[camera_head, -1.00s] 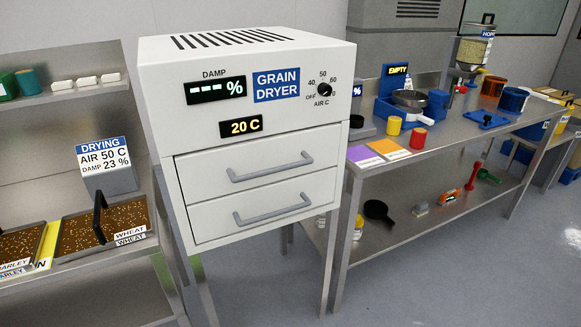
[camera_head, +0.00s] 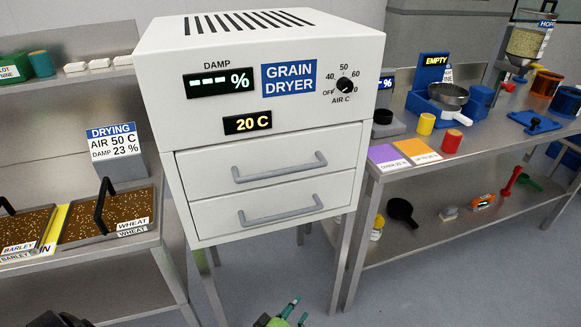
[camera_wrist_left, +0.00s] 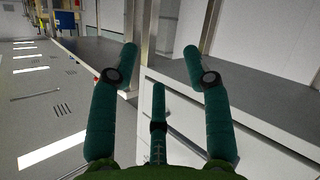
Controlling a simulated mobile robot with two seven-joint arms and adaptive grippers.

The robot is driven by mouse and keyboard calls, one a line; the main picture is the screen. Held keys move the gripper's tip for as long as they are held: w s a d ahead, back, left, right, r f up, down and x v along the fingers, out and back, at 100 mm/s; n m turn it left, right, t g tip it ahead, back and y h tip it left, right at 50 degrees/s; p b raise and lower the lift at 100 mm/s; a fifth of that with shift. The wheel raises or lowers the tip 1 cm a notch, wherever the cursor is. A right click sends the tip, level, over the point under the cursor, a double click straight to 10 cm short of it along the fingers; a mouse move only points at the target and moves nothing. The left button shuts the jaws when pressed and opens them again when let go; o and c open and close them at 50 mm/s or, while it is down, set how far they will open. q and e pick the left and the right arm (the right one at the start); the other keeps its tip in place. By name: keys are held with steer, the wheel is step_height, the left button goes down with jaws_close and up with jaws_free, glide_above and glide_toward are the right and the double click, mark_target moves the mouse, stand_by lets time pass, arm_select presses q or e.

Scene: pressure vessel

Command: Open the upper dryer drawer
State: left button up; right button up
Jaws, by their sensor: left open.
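The white grain dryer (camera_head: 320,112) stands in the middle of the head view, with a 20 C display. Its upper drawer (camera_head: 210,163) is shut, with a grey bar handle (camera_head: 280,172) across the front. The lower drawer (camera_head: 218,216) below it is also shut, with a similar handle (camera_head: 281,214). My left gripper (camera_head: 293,313) shows at the bottom edge, below the dryer and apart from both handles. In the left wrist view its green fingers (camera_wrist_left: 158,62) are spread and empty, with a white panel (camera_wrist_left: 235,130) beyond them. My right gripper is not in view.
Left of the dryer is a metal shelf with grain trays (camera_head: 128,202) and a drying sign (camera_head: 113,142). On the right, a metal workbench (camera_head: 395,190) holds coloured cards, cups and a blue-based device (camera_head: 445,97). The floor (camera_head: 400,290) before the dryer looks clear.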

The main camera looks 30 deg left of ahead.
mark_target(283, 173)
arm_select(q)
steer(key=w+a+r+n+t+y+p, duration=0.1)
steer(key=w+a+r+n+t+y, duration=0.1)
steer(key=r, duration=1)
steer(key=w+a+r+n+t+y+p, duration=0.1)
steer(key=w+a+r+n+t+y, duration=0.2)
steer(key=r, duration=0.9)
steer(key=w+a+r+n+t+y+p, duration=0.1)
steer(key=w+a+r+n+t+y, duration=0.2)
steer(key=r, duration=0.9)
steer(key=shift+w+a+r+n+y, duration=0.2)
steer(key=shift+w+a+n, duration=0.4)
steer(key=shift+w+n, duration=0.4)
steer(key=shift+w+a+r+n+y, duration=0.15)
steer(key=shift+w+a+n, duration=0.4)
steer(key=shift+w+n, duration=0.4)
steer(key=shift+w+a+r, duration=0.15)
steer(key=shift+w, duration=0.05)
steer(key=shift+c, duration=0.4)
jaws_close()
